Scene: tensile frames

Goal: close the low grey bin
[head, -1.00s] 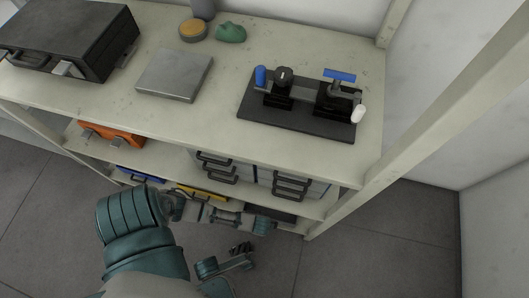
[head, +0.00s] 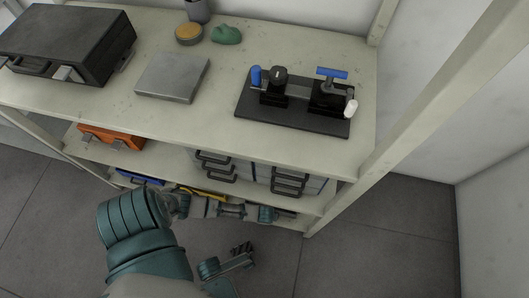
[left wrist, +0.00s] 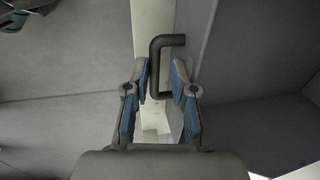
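A black C-shaped handle (left wrist: 165,65) stands out from a grey front panel (left wrist: 225,70) in the left wrist view. My left gripper (left wrist: 160,80) is open around the lower part of this handle, with a finger on each side and gaps visible. In the head view my left forearm (head: 228,210) reaches right, low in front of the rack; its fingers cannot be made out there. A dark part at the lowest level (head: 286,214), perhaps of the low grey bin, is mostly hidden behind that arm. My right gripper (head: 241,249) seems to be the small dark-fingered one lower down; its opening is unclear.
Grey bins with black handles (head: 290,183) stand on the middle shelf, beside an orange bin (head: 112,137). Blue (head: 140,177) and yellow (head: 205,193) bins sit lower. A rack post (head: 345,195) stands at the right. Floor is free in front.

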